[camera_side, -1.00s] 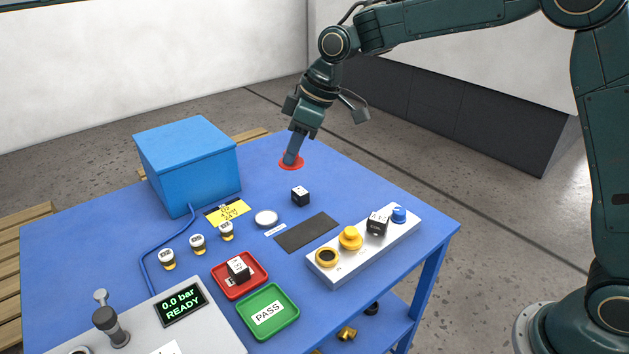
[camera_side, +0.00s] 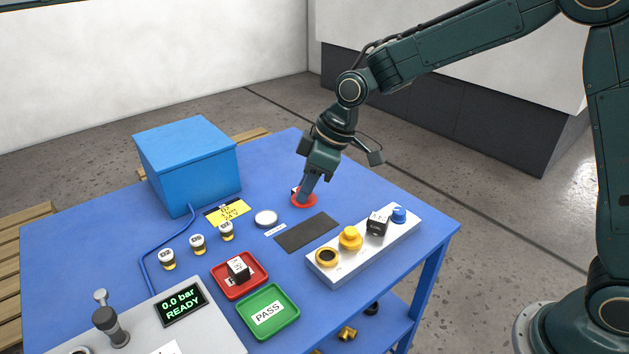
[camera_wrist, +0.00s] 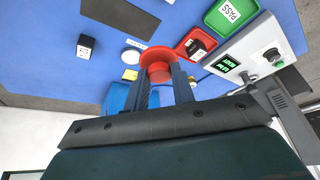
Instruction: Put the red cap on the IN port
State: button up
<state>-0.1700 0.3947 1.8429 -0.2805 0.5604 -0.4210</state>
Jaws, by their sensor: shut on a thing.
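My gripper (camera_side: 305,193) is shut on the red cap (camera_side: 299,202), a wide round flanged piece, and points down over the right back part of the blue table. In the wrist view the cap (camera_wrist: 157,58) sits between the two fingertips. The cap appears held above the table; its exact height is hard to tell. A black cube with a white top label (camera_wrist: 86,47) is close by; in the side view it is mostly hidden behind the gripper and cap. I cannot make out a port marked IN.
A white block (camera_side: 333,281) carries a yellow ring, yellow knob, black cube and blue knob.

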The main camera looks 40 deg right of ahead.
jog(key=s+f, duration=0.5)
jog(key=s, duration=0.1)
jog(key=shift+s+d+f, duration=0.2)
jog(key=shift+s+d, duration=0.05)
jog(key=shift+f, duration=0.1)
jog(key=shift+f, duration=2.05)
jog(key=shift+f, duration=0.2)
dwell(0.7)
jog(key=o, duration=1.5)
jog(key=shift+r, duration=0.1)
